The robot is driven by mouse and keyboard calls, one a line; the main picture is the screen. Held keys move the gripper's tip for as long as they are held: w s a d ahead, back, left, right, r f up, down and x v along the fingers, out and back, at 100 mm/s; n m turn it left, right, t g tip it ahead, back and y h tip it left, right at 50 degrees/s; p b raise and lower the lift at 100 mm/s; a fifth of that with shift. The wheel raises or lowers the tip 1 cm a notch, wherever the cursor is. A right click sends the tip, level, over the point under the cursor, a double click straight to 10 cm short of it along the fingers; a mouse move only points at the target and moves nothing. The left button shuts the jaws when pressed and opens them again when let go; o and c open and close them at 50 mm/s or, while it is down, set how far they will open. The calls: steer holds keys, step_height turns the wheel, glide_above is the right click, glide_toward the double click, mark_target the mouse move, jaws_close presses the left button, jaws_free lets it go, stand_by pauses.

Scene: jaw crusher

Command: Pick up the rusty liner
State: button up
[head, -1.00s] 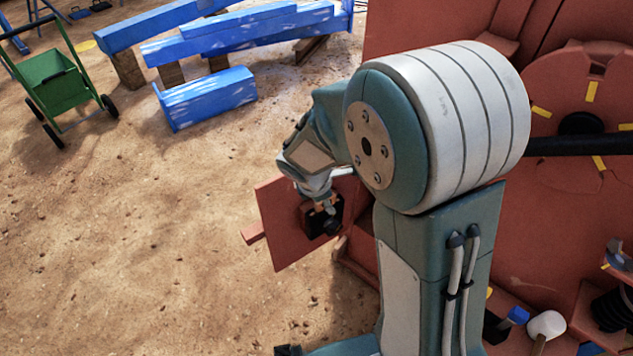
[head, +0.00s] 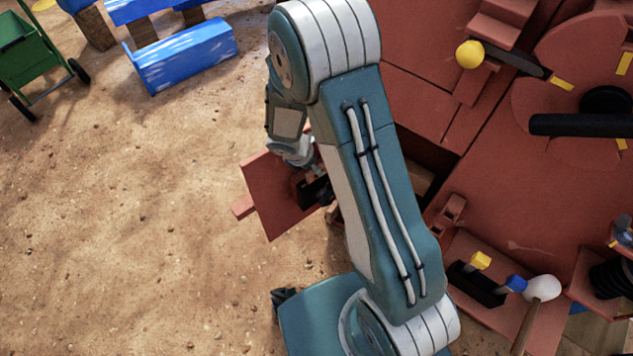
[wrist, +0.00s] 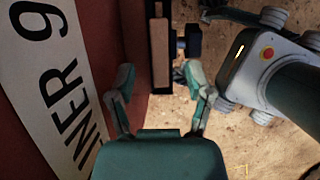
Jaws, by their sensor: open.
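No piece that I can surely tell as the rusty liner shows. A rust-red plate (head: 270,190) with a small tab stands left of the machine in the head view. My gripper (head: 312,188) is beside its right part, mostly dark and partly hidden by my arm. In the wrist view my gripper (wrist: 160,78) is open, its fingers apart. A black-framed brown piece (wrist: 160,45) lies ahead of the gap; I cannot tell whether they touch. A red panel (wrist: 130,40) with a white label (wrist: 50,75) reading "INER 9" fills the left side.
The red crusher (head: 520,200) fills the right, with a dark opening (head: 428,160) partly behind my arm. A tray of coloured-handled tools (head: 480,280) and a white-headed mallet (head: 542,288) are low right. Blue beams (head: 185,55) and a green cart (head: 28,55) stand far left. Sand between is clear.

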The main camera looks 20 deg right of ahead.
steer(key=x, duration=0.4)
jaws_close()
steer(key=shift+w+a+r, duration=0.1)
steer(key=shift+r, duration=0.05)
